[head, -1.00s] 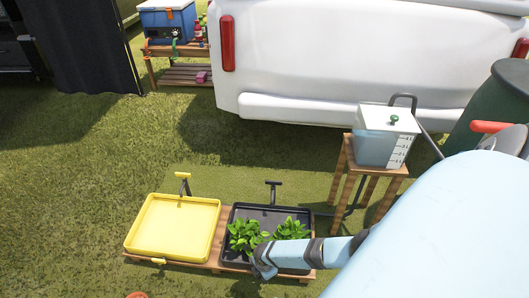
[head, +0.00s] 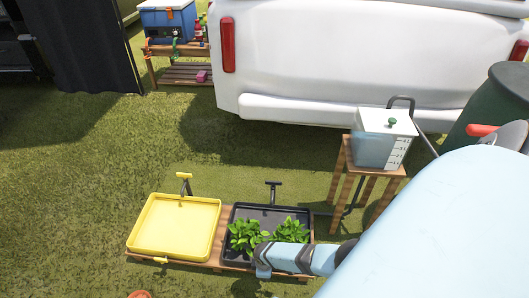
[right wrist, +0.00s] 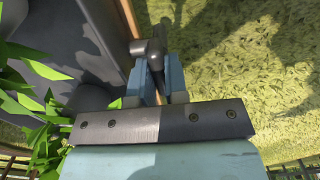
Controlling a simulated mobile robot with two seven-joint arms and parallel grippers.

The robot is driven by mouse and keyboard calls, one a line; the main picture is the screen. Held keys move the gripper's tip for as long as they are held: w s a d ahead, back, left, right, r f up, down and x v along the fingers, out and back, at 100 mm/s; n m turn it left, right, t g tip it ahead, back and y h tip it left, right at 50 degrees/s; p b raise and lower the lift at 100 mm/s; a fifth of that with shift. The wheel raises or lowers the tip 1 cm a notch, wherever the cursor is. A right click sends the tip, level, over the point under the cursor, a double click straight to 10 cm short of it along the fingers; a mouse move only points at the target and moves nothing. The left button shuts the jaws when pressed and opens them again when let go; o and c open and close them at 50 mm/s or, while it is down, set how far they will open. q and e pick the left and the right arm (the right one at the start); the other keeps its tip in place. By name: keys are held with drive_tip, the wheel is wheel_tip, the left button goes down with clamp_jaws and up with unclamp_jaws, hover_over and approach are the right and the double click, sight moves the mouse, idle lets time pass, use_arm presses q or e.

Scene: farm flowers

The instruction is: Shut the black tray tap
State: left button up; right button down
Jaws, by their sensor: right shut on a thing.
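The black tray (head: 240,212) stands on a low wooden stand, with leafy green plants in it. Its dark tap (right wrist: 140,47) shows in the right wrist view at the tray's edge, beside the wooden rim. My right gripper (right wrist: 160,82) is at the tap, its two blue fingers shut on the tap's dark handle. In the head view my right gripper (head: 263,271) is at the tray's front edge and hides the tap. My left gripper is not in view.
A yellow tray (head: 175,225) stands to the left on the same stand, with a yellow tap (head: 160,260) at its front. A clear water tank (head: 378,150) stands on a wooden stool at right. A white vehicle (head: 340,60) is behind. Open grass lies at left.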

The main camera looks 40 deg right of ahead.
idle(0.5)
drive_tip(key=c, duration=1.1)
unclamp_jaws()
drive_tip(key=shift+c, duration=0.2)
drive_tip(key=shift+r, duration=0.25)
use_arm(q)
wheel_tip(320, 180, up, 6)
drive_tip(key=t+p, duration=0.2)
drive_tip(key=p, duration=0.3)
use_arm(e)
wheel_tip(320, 180, up, 7)
drive_tip(key=shift+f, duration=0.1)
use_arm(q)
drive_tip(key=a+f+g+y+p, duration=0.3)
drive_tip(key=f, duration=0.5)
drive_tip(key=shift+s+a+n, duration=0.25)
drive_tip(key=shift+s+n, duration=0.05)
use_arm(e)
wheel_tip(320, 180, up, 6)
drive_tip(key=shift+r, duration=0.25)
